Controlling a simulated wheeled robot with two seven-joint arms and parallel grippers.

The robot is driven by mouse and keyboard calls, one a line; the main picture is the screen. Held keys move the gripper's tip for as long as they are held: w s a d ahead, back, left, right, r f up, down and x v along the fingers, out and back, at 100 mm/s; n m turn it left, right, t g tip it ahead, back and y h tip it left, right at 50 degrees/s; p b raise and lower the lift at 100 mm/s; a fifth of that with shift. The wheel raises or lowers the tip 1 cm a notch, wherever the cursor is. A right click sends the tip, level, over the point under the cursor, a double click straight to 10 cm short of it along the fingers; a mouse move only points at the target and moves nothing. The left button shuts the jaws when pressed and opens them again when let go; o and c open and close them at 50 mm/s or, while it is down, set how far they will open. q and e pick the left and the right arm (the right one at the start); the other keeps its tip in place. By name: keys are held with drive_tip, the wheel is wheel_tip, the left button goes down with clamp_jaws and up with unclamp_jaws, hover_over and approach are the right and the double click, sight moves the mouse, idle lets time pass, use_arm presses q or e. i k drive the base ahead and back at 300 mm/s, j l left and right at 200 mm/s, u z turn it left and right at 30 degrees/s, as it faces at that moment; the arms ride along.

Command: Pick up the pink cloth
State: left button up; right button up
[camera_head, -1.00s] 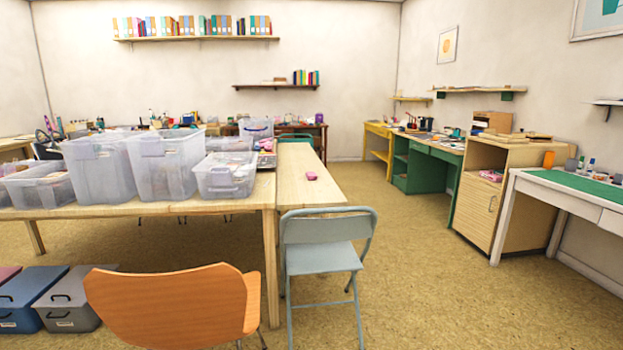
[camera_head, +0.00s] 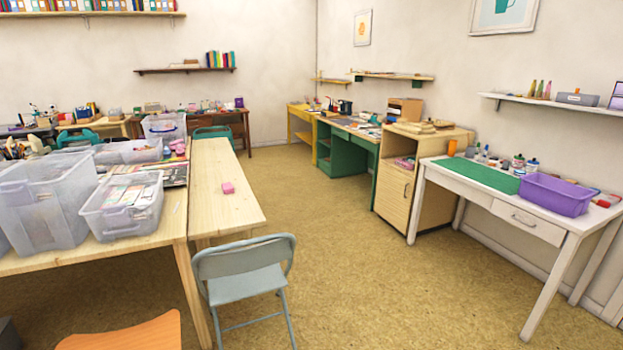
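A small pink item (camera_head: 228,187) lies alone on the bare light wood table (camera_head: 215,160) in the left half of the head view. It looks like a compact block or folded piece; I cannot tell whether it is cloth. Another pink item (camera_head: 404,161) sits in the open shelf of the wooden cabinet on the right, too small to identify. Neither of my grippers is in view.
A grey folding chair (camera_head: 243,265) stands at the table's near end, an orange chair (camera_head: 130,335) at bottom left. Clear bins (camera_head: 125,212) crowd the left table. A white desk (camera_head: 490,205) at right holds a purple bin (camera_head: 556,194). Floor between is clear.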

sight(227, 188)
drive_tip(key=i+l+z, duration=0.25)
drive_tip(key=i+z, duration=0.15)
drive_tip(key=i, duration=0.5)
drive_tip(key=i+z, duration=0.4)
drive_tip(key=i, duration=0.55)
drive_tip(key=i+j+u, duration=0.1)
drive_tip(key=i+u, duration=0.3)
drive_tip(key=i, duration=0.25)
drive_tip(key=i+l+u, duration=0.1)
drive_tip(key=i+u, duration=0.25)
drive_tip(key=i, duration=0.25)
drive_tip(key=i+l+u, duration=0.25)
drive_tip(key=i+u, duration=0.15)
drive_tip(key=i, duration=0.25)
drive_tip(key=i+u, duration=0.75)
drive_tip(key=i+l+u, duration=0.35)
drive_tip(key=i, duration=0.15)
drive_tip(key=i+j, duration=0.05)
